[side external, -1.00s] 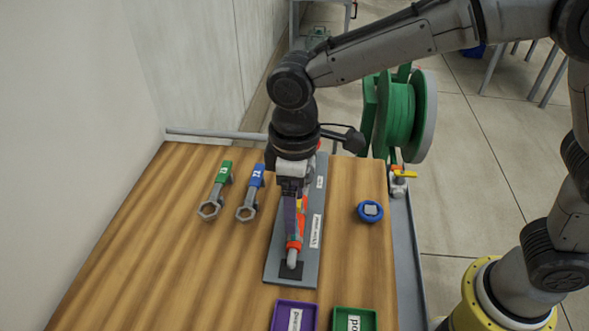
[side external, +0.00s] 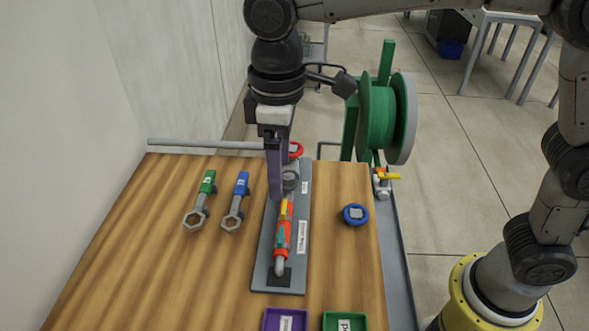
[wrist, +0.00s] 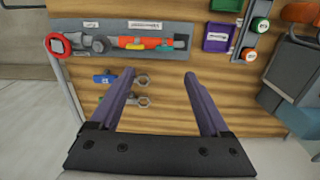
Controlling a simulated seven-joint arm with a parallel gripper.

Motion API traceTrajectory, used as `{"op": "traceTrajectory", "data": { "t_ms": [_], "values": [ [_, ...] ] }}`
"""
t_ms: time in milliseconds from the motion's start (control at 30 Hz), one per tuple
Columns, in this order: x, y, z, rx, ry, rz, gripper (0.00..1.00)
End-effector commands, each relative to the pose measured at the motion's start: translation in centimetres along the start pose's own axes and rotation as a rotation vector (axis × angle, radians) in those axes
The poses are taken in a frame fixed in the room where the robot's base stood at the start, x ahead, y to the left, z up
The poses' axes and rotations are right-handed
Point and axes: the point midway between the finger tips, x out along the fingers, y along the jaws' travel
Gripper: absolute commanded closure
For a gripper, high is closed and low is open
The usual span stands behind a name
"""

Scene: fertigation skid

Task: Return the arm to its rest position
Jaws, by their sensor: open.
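My gripper (side external: 275,195) hangs pointing down above the far part of the grey mounting plate (side external: 263,270) in the side view. In the wrist view its two purple fingers (wrist: 160,75) are spread apart with nothing between them. The plate carries a pipe assembly with orange, yellow and green parts (side external: 283,235), a grey fitting and a red ring (side external: 296,149). In the side view the fingers cover part of the plate and fitting. In the wrist view the whole plate (wrist: 100,25) shows, apart from the fingers.
A green-handled wrench (side external: 201,201) and a blue-handled wrench (side external: 236,203) lie left of the plate. A blue round knob (side external: 355,214) sits to its right. Purple (side external: 286,313) and green (side external: 345,313) trays stand at the near edge. A green hose reel (side external: 378,115) stands beyond the table.

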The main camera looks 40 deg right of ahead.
Motion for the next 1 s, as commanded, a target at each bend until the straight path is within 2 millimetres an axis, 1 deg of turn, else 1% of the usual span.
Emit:
{"op": "traceTrajectory", "data": {
  "t_ms": [33, 67, 100, 167, 200, 267, 300, 433, 500, 567, 600, 667, 700, 800, 833, 900, 1000],
  "values": [
    [-1.5, 1.2, 0.4, 0.029, 0.035, 0.006, 0.2],
    [-2.3, 1.9, 0.9, 0.049, 0.054, 0.009, 0.2],
    [-3.4, 3.0, 2.0, 0.08, 0.075, 0.014, 0.2],
    [-4.9, 4.5, 4.2, 0.131, 0.107, 0.023, 0.2],
    [-5.8, 5.4, 6.0, 0.168, 0.131, 0.03, 0.2],
    [-6.8, 6.5, 8.6, 0.226, 0.166, 0.043, 0.2],
    [-7.3, 7.1, 10.4, 0.265, 0.191, 0.053, 0.2],
    [-7.7, 8.1, 16.1, 0.387, 0.263, 0.086, 0.2],
    [-7.5, 8.2, 19.1, 0.453, 0.303, 0.108, 0.2],
    [-6.9, 8.1, 21.5, 0.509, 0.335, 0.126, 0.2],
    [-6.3, 7.8, 23.0, 0.546, 0.357, 0.139, 0.2],
    [-5.2, 7.4, 25.1, 0.598, 0.386, 0.157, 0.2],
    [-4.3, 7.1, 26.3, 0.629, 0.403, 0.168, 0.2],
    [-2.2, 6.3, 28.3, 0.684, 0.433, 0.186, 0.2],
    [-1.6, 6.1, 28.6, 0.694, 0.439, 0.188, 0.2],
    [-0.2, 5.7, 29.1, 0.708, 0.443, 0.188, 0.2],
    [1.1, 5.5, 29.3, 0.719, 0.438, 0.182, 0.2]
  ]
}}
